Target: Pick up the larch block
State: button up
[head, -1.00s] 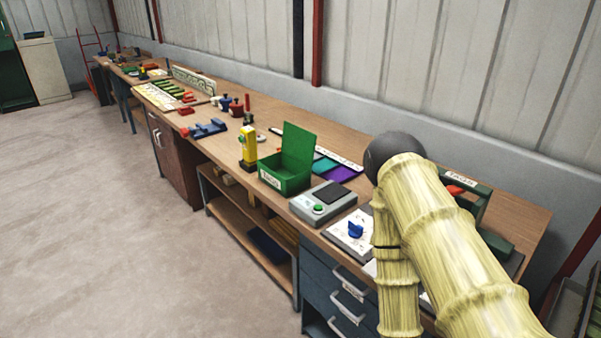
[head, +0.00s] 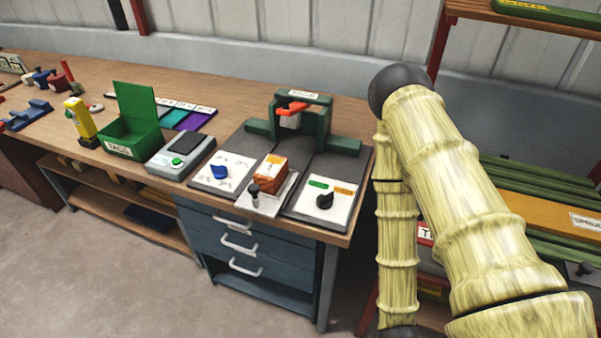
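A reddish-brown wooden block (head: 269,183) with an orange tag on top sits on the middle plate at the right end of the workbench. It may be the larch block, but I cannot read a name on it. A small dark knob or clamp (head: 253,190) stands at its front left. My arm's yellow, bamboo-like links fill the right side of the view and hide part of what is behind them. My gripper is out of view, so I cannot see its fingers or whether it holds anything.
A green press (head: 313,135) with a red handle stands behind the block. White plates with a blue knob (head: 219,172) and a black knob (head: 324,201) flank it. A green TAGS box (head: 132,136) and grey scale-like device (head: 181,156) are left. A rack of boards (head: 540,212) stands right.

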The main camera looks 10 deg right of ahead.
aim_at(272, 173)
jog(key=z, duration=0.05)
jog(key=k, duration=1.1)
jog(key=u, duration=0.75)
jog(key=i, duration=0.8)
jog(key=z, duration=0.45)
